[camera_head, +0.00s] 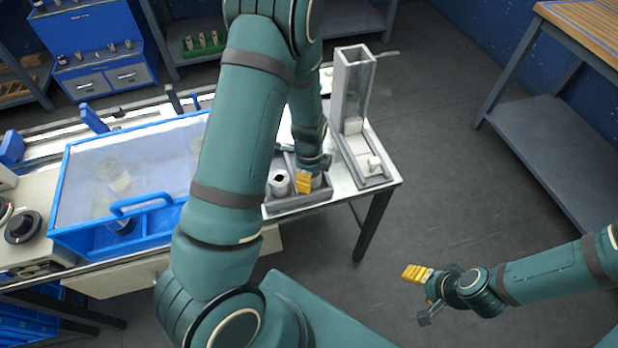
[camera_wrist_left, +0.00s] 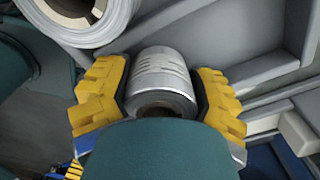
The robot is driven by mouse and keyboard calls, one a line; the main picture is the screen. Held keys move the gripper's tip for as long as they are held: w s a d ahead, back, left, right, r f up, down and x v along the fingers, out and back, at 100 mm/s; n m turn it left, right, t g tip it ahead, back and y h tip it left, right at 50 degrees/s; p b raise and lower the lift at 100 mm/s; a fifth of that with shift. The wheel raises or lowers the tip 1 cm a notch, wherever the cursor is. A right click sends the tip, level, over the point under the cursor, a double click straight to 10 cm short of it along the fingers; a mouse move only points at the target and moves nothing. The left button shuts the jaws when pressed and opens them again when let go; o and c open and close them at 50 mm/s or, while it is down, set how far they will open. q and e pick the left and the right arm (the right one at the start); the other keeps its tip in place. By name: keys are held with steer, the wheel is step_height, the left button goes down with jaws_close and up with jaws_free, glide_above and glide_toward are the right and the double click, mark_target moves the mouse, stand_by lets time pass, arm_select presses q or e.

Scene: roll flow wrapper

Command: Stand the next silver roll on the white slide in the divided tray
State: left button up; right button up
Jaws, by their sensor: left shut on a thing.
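My left gripper (camera_head: 305,183) is low over the divided tray (camera_head: 296,202), at the right part of it. In the left wrist view its yellow fingers (camera_wrist_left: 160,98) are shut on a silver roll (camera_wrist_left: 162,78), one on each side, with the dark hole in its near end showing. Whether this roll touches the tray floor cannot be told. Another roll (camera_head: 279,183) stands upright in the tray to the left; it also shows in the left wrist view (camera_wrist_left: 75,12). The white slide (camera_head: 365,158) lies right of the tray. My right gripper (camera_head: 417,275) hangs over the floor, apart from everything.
A clear upright chute (camera_head: 353,85) stands at the back of the slide. A blue-framed clear cover (camera_head: 130,175) takes up the table's left. My left arm hides the table's middle. The floor at the right is free, before a shelf table (camera_head: 560,130).

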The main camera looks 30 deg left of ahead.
arm_select(q)
steer(key=shift+s+f, duration=0.2)
steer(key=shift+f, duration=0.1)
steer(key=shift+s+d+f+b, duration=0.15)
steer(key=shift+s+f+b, duration=0.15)
steer(key=shift+f+b, duration=0.3)
steer(key=o, duration=1.3)
steer(key=shift+w+r+p, duration=0.1)
steer(key=shift+r+p, duration=0.35)
steer(key=r+p, duration=0.1)
steer(key=r, duration=0.3)
steer(key=r+p, duration=0.1)
steer(key=r, duration=0.3)
steer(key=r+p, duration=0.1)
steer(key=r, duration=0.3)
steer(key=shift+w+r+p, duration=0.25)
steer(key=shift+w+p, duration=0.05)
steer(key=shift+w, duration=0.05)
